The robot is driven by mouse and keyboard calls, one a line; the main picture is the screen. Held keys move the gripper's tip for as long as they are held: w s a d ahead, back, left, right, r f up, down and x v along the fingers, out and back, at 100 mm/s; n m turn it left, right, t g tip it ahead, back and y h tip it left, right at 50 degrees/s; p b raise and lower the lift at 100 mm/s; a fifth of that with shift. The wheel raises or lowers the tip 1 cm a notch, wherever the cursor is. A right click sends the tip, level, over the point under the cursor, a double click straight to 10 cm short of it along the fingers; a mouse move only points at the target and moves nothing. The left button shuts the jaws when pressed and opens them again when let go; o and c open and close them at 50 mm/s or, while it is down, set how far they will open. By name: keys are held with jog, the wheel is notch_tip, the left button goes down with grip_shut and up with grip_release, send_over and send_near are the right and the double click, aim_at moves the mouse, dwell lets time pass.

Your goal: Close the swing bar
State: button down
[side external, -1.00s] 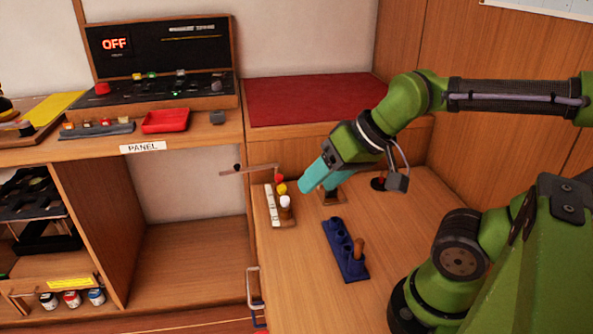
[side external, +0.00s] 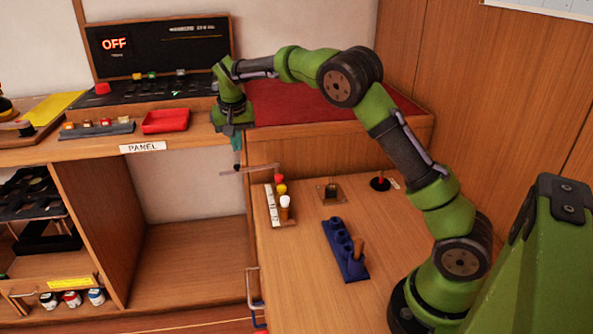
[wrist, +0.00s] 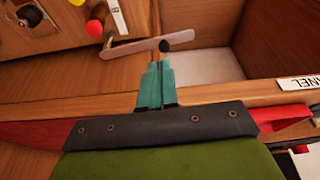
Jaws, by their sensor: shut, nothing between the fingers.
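The swing bar (side external: 257,168) is a thin light wooden bar with a black knob near its left end. It sticks out level across the gap between the panel counter and the lower right table. In the wrist view the bar (wrist: 133,47) lies just beyond my fingertips, with the black knob (wrist: 164,45) at its right end. My gripper (side external: 237,162) points down above the knob end, its teal fingers closed together and empty. In the wrist view my gripper (wrist: 158,66) is close to the bar; I cannot tell whether they touch.
A rack with red, yellow and white pegs (side external: 281,204) stands near the bar's right end. A red tray (side external: 166,121) sits on the counter left of my gripper, and a red mat (side external: 300,106) lies on the raised surface behind. A blue holder (side external: 343,249) stands on the lower table.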

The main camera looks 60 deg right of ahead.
aim_at(238, 166)
jog(key=w+d+f+m, duration=0.1)
jog(key=w+d+f, duration=0.2)
jog(key=f, duration=0.4)
jog(key=shift+w, duration=0.55)
jog(key=shift+s, duration=0.1)
jog(key=shift+s+a+n+t, duration=0.25)
jog(key=shift+s+a+n, duration=0.2)
jog(key=shift+s+n, duration=0.25)
jog(key=shift+s+a+n+t, duration=0.25)
jog(key=shift+s+a+n, duration=0.25)
jog(key=shift+n, duration=0.3)
jog(key=s+d+n+y, duration=0.1)
jog(key=s+n+y, duration=0.3)
jog(key=s+n, duration=0.6)
jog(key=shift+s+n, duration=0.3)
jog(key=shift+s, duration=1.05)
jog(key=shift+s+d, duration=0.15)
jog(key=shift+d, duration=0.05)
